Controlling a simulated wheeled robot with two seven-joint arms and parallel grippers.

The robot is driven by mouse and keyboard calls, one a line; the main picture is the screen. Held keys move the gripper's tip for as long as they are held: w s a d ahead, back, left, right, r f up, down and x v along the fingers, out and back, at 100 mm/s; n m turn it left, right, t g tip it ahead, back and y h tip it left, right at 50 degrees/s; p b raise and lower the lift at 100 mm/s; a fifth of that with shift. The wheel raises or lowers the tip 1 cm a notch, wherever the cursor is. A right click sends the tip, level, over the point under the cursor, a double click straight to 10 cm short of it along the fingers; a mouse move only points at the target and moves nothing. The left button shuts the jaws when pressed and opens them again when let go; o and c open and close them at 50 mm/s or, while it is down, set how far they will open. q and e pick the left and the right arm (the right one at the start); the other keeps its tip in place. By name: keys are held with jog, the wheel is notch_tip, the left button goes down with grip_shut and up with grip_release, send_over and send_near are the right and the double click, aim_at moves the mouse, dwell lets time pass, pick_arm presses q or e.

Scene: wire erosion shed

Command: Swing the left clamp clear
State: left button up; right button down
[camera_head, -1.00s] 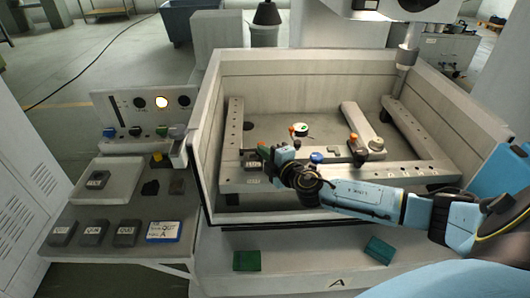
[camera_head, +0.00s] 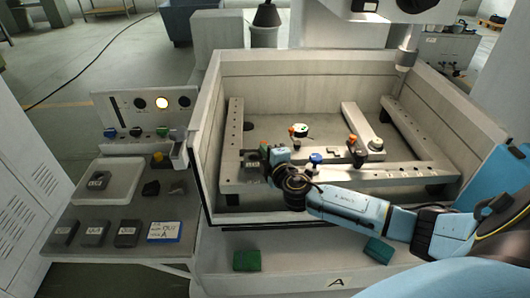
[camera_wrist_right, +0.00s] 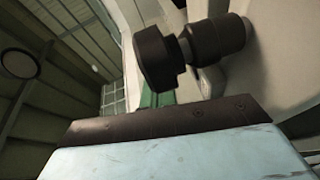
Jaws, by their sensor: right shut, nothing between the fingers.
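A wide pale work tank (camera_head: 213,140) holds a frame of grey rails with small clamps. At the left end of the front rail (camera_head: 228,186) is a small dark clamp block (camera_head: 250,163). My right gripper (camera_head: 265,160) reaches in from the right and sits close beside it, shut and empty. I cannot tell whether they touch, as the wrist hides part of that spot. A clamp with a blue knob (camera_head: 316,158) stands right of my wrist. In the right wrist view a dark round knob (camera_wrist_right: 156,60) is close ahead. My left gripper is not in view.
A green-topped part (camera_head: 302,130) with an orange piece stands behind the front rail. An orange-and-dark clamp (camera_head: 357,150) is at the right. The tank walls rise around the rails. A side table (camera_head: 90,255) at the left carries a tray (camera_head: 120,178) and several dark blocks.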

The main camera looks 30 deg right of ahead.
jog(key=m+h, duration=0.1)
jog(key=m+g+h, duration=0.1)
jog(key=h, duration=0.1)
jog(key=d+m+h+b, duration=0.1)
jog(key=shift+w+f+g+h, duration=0.1)
jog(key=shift+w+g+h, duration=0.2)
jog(key=shift+w, duration=0.1)
jog(key=m+h, duration=0.1)
jog(key=d+m+g+h+b, duration=0.1)
jog(key=shift+w+m+g+h, duration=0.15)
jog(key=shift+m+g+h, duration=0.15)
jog(key=shift+m, duration=0.1)
jog(key=shift+d+m+g+h+b, duration=0.3)
jog(key=shift+m+g+h+b, duration=0.2)
jog(key=shift+g+h+b, duration=0.1)
jog(key=shift+d+m+g+h+b, duration=0.3)
jog(key=shift+m+g+h+b, duration=0.2)
jog(key=shift+g+h, duration=0.1)
jog(key=shift+a, duration=0.1)
jog(key=shift+w+a, duration=0.1)
jog(key=shift+a, duration=0.25)
jog(key=a, duration=0.1)
jog(key=a+r, duration=0.1)
jog(key=a, duration=0.1)
jog(key=shift+w, duration=0.1)
jog(key=v, duration=1)
jog(key=shift+b, duration=0.3)
